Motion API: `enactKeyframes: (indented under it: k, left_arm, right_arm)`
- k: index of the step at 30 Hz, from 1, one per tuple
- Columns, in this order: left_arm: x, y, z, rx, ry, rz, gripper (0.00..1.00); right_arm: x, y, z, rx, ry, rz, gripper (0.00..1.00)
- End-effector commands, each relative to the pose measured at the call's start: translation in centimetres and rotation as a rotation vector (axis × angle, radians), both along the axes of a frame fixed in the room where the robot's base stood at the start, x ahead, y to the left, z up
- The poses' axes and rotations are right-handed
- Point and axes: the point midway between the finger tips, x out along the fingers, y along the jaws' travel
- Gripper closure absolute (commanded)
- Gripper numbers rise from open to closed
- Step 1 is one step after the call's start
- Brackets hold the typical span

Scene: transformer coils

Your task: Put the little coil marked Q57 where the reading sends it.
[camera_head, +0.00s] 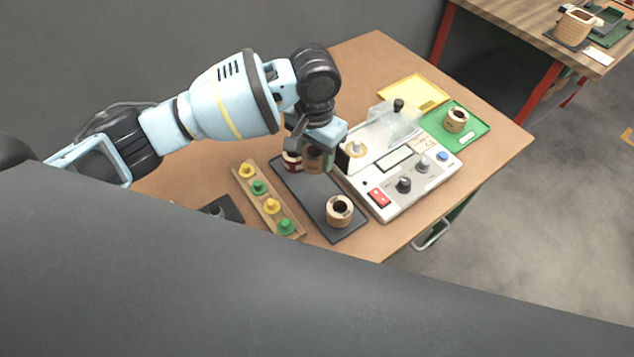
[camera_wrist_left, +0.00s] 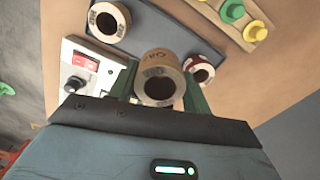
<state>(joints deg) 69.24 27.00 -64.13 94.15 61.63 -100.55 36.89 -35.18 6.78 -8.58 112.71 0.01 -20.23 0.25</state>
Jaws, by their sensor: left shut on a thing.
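My left gripper (camera_head: 318,156) is shut on a tan coil (camera_head: 313,159), held over the far end of the dark tray (camera_head: 318,223). In the left wrist view this coil (camera_wrist_left: 161,76) sits between the fingers, its hole facing the camera; its marking is too small to read surely. A second tan coil (camera_head: 340,211) stands on the tray's near end. A dark red coil (camera_head: 291,162) is beside the gripper. The white tester (camera_head: 410,172) has a blank-looking display (camera_head: 394,159), knobs, a red switch and a raised clear cover (camera_head: 393,122). My right gripper is not in view.
A yellow tray (camera_head: 413,90) looks empty behind the tester. A green tray (camera_head: 474,128) holds another coil (camera_head: 456,119). A wooden rack (camera_head: 251,190) with yellow and green pegs lies left of the dark tray.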

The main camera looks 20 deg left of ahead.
Motion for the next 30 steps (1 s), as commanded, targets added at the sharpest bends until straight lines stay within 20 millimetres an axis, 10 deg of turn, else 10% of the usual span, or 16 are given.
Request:
enactKeyframes:
  k: [30]
  left_arm:
    - [0.0,0.0,-9.4,0.0,0.0,-0.001,0.76]
  right_arm:
    - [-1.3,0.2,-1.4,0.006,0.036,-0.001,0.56]
